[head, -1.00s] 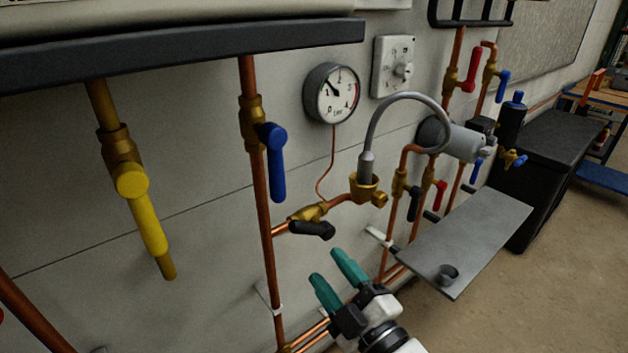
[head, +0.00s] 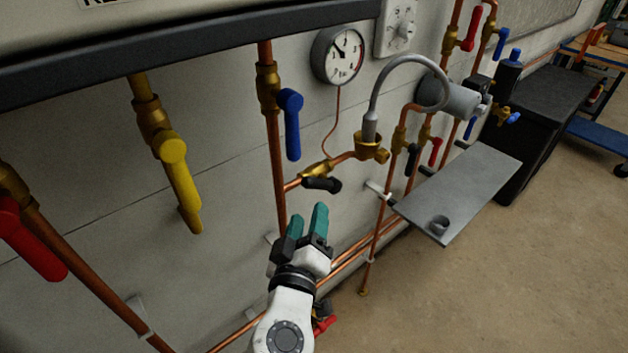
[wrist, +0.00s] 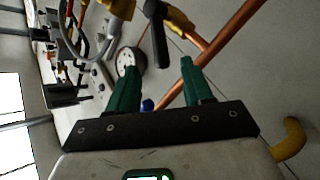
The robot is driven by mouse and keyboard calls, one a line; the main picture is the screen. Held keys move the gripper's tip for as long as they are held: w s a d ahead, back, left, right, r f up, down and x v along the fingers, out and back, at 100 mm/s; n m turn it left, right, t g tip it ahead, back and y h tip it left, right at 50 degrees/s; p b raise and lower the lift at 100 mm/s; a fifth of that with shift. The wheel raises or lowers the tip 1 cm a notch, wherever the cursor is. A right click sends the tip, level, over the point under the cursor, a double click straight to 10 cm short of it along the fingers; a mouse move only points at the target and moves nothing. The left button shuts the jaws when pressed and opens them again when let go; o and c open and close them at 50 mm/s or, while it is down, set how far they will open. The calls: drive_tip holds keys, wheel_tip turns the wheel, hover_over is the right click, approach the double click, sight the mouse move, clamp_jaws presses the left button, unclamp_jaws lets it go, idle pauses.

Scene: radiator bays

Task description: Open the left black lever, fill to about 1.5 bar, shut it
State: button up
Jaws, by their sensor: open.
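The left black lever (head: 322,184) sits on a brass valve on a short copper branch, left of the filling cup; it lies at an angle to its pipe. In the wrist view the black lever (wrist: 160,40) hangs ahead of the fingertips. The round gauge (head: 338,54) is above it, its thin needle pointing up-left, near 1, too small to read exactly. My gripper (head: 308,214) is open, with teal fingers just below the lever and apart from it. The wrist view shows my gripper (wrist: 159,68) empty, with a gap between the fingers.
Blue (head: 291,125) and yellow (head: 180,185) levers hang to the left, with a red lever (head: 36,245) further left. A grey hose (head: 407,64) arches into the brass cup. Another black lever (head: 412,160) and a grey shelf (head: 460,190) are to the right.

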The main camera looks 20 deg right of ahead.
sight(317, 183)
drive_tip(key=p+x, duration=0.2)
drive_tip(key=x, duration=0.8)
drive_tip(key=shift+w+d, duration=0.15)
drive_tip(key=shift+w, duration=0.05)
drive_tip(key=shift+c, duration=0.2)
clamp_jaws()
